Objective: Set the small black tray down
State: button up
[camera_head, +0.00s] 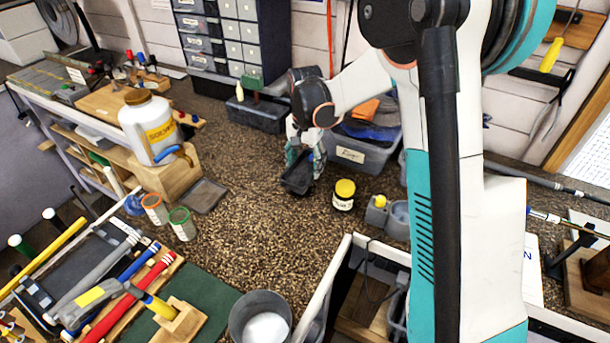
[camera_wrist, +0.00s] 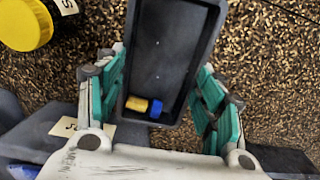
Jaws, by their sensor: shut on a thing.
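The small black tray (camera_head: 297,174) is in my gripper (camera_head: 306,158), over the speckled bench top in the head view. In the wrist view the tray (camera_wrist: 172,45) lies between the teal fingers of my gripper (camera_wrist: 163,75), with one finger along each long side. A small yellow piece (camera_wrist: 136,104) and a small blue piece (camera_wrist: 156,109) lie inside at its near end. The tray's far end is cut off by the wrist view. I cannot tell whether its underside touches the bench.
A yellow-lidded jar (camera_head: 344,194) stands just right of the tray. A grey bin with a blue cloth (camera_head: 362,151) stands behind it. Speckled bench (camera_head: 260,240) is clear in front.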

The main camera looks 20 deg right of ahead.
aim_at(305, 172)
notch_tip(305, 172, down, 4)
jog(key=shift+f+b, duration=0.15)
jog(key=shift+b, duration=0.4)
jog(key=o, duration=1.1)
jog(key=shift+f, duration=0.1)
